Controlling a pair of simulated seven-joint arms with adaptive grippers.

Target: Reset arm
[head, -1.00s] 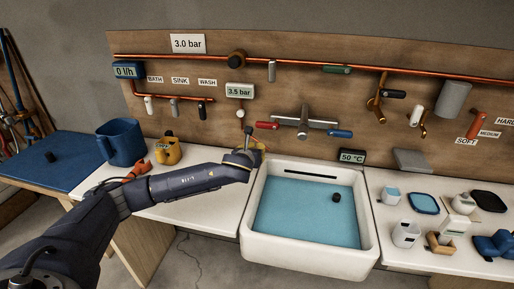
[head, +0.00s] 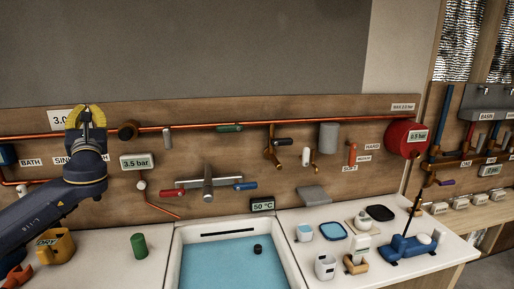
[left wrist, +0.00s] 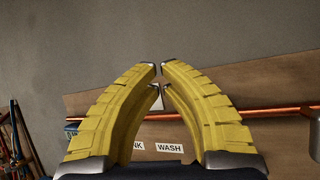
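My left gripper (head: 87,112) is raised at the left of the head view, pointing up in front of the board. In the left wrist view its curved yellow fingers (left wrist: 158,68) come together at the tips with nothing between them. The gripper looks shut and empty. It stands clear of the counter and overlaps the 3.0 bar sign and the copper pipe in the picture. My right gripper is not in view.
A sink (head: 225,233) with blue water lies at the lower middle. A green cylinder (head: 138,245) and a yellow mug (head: 62,246) stand to its left. A lever tap (head: 208,184) is above it. The right counter holds several small items and a blue device (head: 405,246).

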